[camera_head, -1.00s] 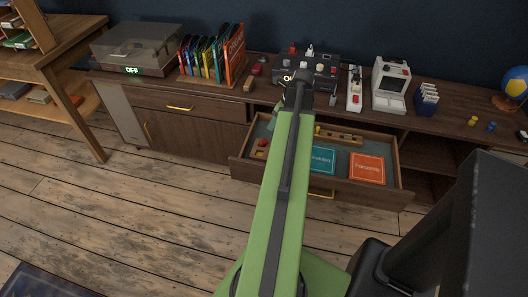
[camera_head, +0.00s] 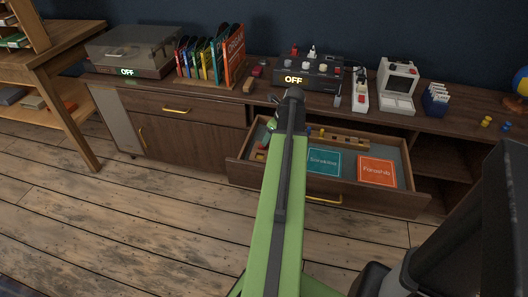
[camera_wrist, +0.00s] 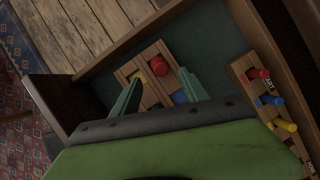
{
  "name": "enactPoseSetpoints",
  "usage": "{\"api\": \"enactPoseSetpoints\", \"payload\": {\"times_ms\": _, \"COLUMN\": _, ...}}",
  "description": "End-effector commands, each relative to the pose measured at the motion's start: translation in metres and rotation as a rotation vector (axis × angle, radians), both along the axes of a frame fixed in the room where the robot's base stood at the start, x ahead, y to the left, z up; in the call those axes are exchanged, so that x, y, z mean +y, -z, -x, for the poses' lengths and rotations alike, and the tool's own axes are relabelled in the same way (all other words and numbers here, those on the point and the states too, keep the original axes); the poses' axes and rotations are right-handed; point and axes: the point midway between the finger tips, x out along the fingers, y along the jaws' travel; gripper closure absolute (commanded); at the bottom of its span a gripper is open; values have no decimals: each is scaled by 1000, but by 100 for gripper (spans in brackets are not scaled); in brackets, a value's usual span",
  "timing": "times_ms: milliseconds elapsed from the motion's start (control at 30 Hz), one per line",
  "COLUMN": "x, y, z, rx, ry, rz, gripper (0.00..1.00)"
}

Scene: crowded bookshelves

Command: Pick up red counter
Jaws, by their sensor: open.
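In the wrist view, a round red counter (camera_wrist: 158,62) sits in a wooden tray (camera_wrist: 124,71) inside the open drawer (camera_head: 229,165). A yellow piece (camera_wrist: 138,77) and a partly hidden blue piece (camera_wrist: 180,97) are in the same tray. My gripper (camera_wrist: 160,76) is open, its green fingers pointing down toward the tray, with the red counter just beyond and between the fingertips. Nothing is held. In the head view, my arm hides most of the gripper and the drawer's left part.
A wooden rack (camera_wrist: 268,98) with red, blue and yellow pegs lies right of the tray. Teal (camera_head: 323,162) and orange (camera_head: 376,171) square boxes lie in the drawer. The drawer walls stand close around the gripper. The cabinet top holds books (camera_head: 233,55) and a black device (camera_head: 309,72).

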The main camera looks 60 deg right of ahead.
Motion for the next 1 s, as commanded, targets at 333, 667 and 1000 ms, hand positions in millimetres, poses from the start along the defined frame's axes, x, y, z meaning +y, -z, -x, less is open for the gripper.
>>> {"api": "enactPoseSetpoints", "payload": {"times_ms": 333, "x": -1, "y": 43, "z": -18, "rx": 0, "ry": -1, "rz": 0, "gripper": 48}}
{"api": "enactPoseSetpoints", "payload": {"times_ms": 667, "x": -1, "y": 45, "z": -22, "rx": 0, "ry": 0, "rz": 1, "gripper": 53}}
{"api": "enactPoseSetpoints", "payload": {"times_ms": 1000, "x": -1, "y": 45, "z": -21, "rx": 0, "ry": 1, "rz": 1, "gripper": 97}}
